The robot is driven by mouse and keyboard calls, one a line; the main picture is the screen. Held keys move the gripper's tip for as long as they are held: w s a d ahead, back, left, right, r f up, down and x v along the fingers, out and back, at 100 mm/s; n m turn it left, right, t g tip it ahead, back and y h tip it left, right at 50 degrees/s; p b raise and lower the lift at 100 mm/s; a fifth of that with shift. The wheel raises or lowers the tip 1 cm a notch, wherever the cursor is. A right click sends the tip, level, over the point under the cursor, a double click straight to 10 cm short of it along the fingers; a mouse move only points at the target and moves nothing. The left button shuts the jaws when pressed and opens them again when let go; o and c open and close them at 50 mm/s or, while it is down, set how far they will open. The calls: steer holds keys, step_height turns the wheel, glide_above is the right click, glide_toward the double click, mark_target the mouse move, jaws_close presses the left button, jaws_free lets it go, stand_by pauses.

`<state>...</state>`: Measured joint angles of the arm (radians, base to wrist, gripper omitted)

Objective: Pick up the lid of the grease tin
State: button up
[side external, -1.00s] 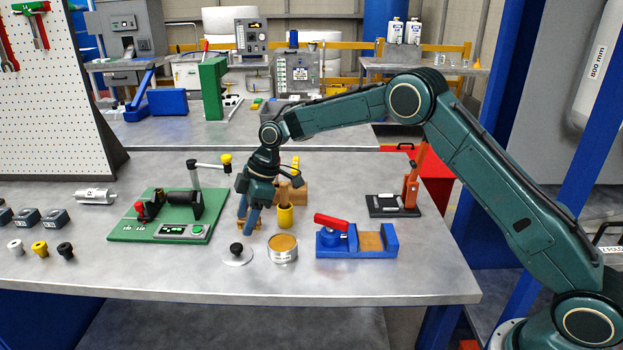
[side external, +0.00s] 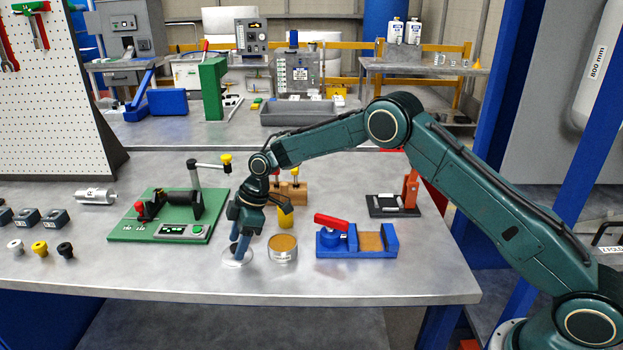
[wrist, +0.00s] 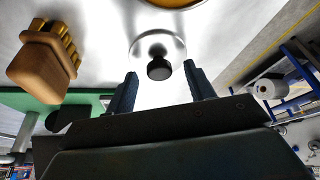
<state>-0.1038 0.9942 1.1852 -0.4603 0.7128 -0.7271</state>
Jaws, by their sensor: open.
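The lid (wrist: 150,45) is a round silver disc with a black knob (wrist: 158,68), lying flat on the table. In the side view the lid (side external: 237,262) is partly hidden behind my gripper. My gripper (side external: 241,250) is low over the lid, fingers pointing down. In the wrist view my gripper (wrist: 160,85) is open, one finger on each side of the knob's line, with nothing between them that I can see held. The grease tin (side external: 283,249), open with tan grease inside, stands just right of the lid.
A blue fixture (side external: 356,241) with a red handle stands right of the tin. A green board (side external: 165,216) with a device lies to the left. The table front is clear.

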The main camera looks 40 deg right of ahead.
steer(key=shift+a+f, duration=0.1)
steer(key=shift+f, duration=0.15)
stand_by(0.3)
steer(key=c, duration=1)
steer(key=shift+r, duration=0.1)
steer(key=shift+c, duration=0.2)
step_height(320, 180, up, 20)
stand_by(0.8)
